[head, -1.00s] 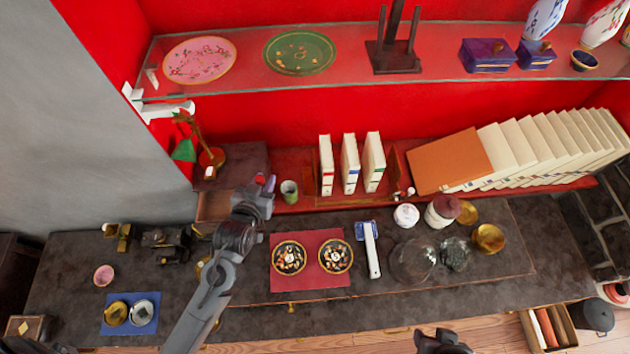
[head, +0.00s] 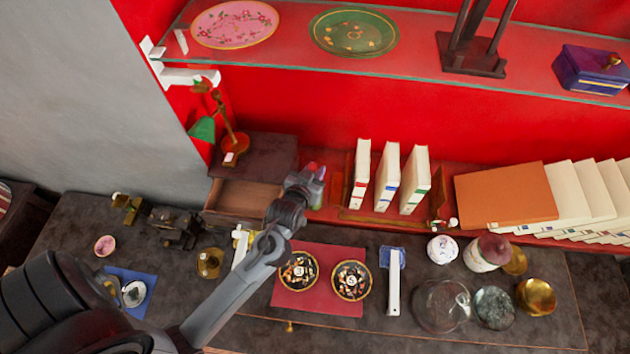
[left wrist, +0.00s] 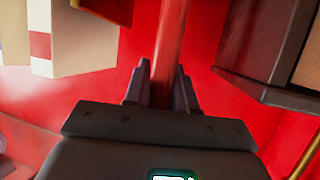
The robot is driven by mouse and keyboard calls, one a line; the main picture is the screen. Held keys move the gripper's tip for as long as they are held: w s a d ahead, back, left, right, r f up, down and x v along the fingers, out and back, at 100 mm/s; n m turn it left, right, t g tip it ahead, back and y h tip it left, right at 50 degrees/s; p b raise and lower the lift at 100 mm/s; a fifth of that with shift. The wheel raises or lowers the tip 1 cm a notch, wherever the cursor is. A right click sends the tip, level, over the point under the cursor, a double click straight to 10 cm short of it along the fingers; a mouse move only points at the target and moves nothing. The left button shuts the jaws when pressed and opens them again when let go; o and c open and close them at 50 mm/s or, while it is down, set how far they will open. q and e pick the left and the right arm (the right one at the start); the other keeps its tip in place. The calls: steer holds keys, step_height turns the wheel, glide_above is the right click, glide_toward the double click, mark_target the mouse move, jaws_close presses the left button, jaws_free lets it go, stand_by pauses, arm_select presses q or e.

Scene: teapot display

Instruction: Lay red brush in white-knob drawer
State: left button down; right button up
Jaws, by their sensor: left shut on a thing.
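My left gripper (head: 310,174) is shut on the red brush. In the left wrist view the brush (left wrist: 169,45) is a plain red shaft between the fingers (left wrist: 162,88); its far end leaves the picture. In the head view little of it shows at the fingertips. The gripper is right of a small dark cabinet (head: 262,152), with the upright books to its right. The cabinet's drawer (head: 245,198) is pulled open, with bare wood inside and no contents seen. I cannot make out its knob. My right gripper is out of view.
A green-shaded lamp (head: 230,140) stands on the cabinet. Upright books (head: 388,180) stand close right. A white item (head: 241,245) lies below the drawer. Two round dishes (head: 299,270) on a red mat (head: 318,305) are below my gripper. A glass shelf (head: 420,60) hangs above.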

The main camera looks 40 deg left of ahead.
arm_select(q)
steer(key=shift+f, duration=2.2)
steer(key=c, duration=0.9)
jaws_free()
